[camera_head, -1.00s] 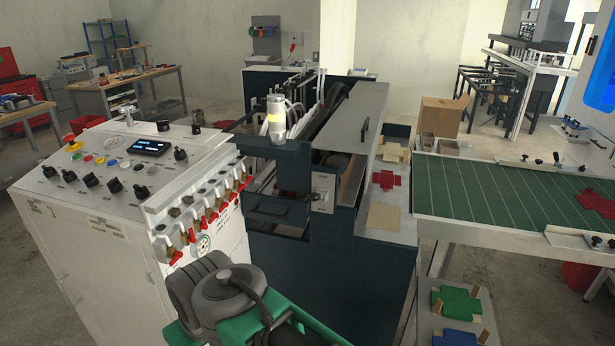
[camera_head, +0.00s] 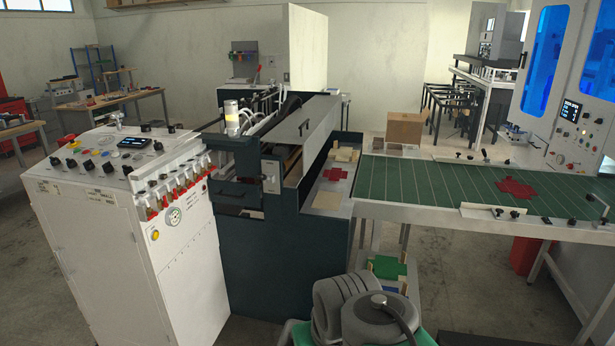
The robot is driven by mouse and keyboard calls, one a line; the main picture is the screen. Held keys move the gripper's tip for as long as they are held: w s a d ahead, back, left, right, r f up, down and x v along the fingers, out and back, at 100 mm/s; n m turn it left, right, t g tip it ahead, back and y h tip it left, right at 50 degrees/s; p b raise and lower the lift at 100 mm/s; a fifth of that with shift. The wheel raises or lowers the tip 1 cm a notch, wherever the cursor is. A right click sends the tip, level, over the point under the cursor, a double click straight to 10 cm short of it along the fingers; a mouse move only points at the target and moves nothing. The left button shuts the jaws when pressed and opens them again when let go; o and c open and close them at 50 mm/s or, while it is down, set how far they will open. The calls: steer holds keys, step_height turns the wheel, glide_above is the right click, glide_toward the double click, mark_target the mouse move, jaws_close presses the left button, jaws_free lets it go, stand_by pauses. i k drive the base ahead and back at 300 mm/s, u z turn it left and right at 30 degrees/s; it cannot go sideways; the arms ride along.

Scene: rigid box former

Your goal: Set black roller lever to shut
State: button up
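I cannot single out the black roller lever with certainty. A light plate (camera_head: 270,177) with a small dark part stands on the front of the dark green machine (camera_head: 290,235), in the middle of the view; its lettering and setting are too small to read. A dark handle (camera_head: 304,128) sits on the machine's sloping grey cover. My gripper is outside the view; only grey and green links of my arm show at the bottom, in front of the machine.
A white control cabinet (camera_head: 140,250) with black knobs and several red-handled valves (camera_head: 180,188) stands at the left. A green-topped table (camera_head: 420,185) with a red blank (camera_head: 515,188) extends right. Open concrete floor (camera_head: 480,300) lies at the lower right.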

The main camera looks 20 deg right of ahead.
mark_target(260, 176)
steer(key=z, duration=0.35)
steer(key=i, duration=0.95)
steer(key=u, duration=0.25)
steer(key=k, duration=0.35)
steer(key=u, duration=0.7)
steer(key=i, duration=1.25)
steer(key=z, duration=0.05)
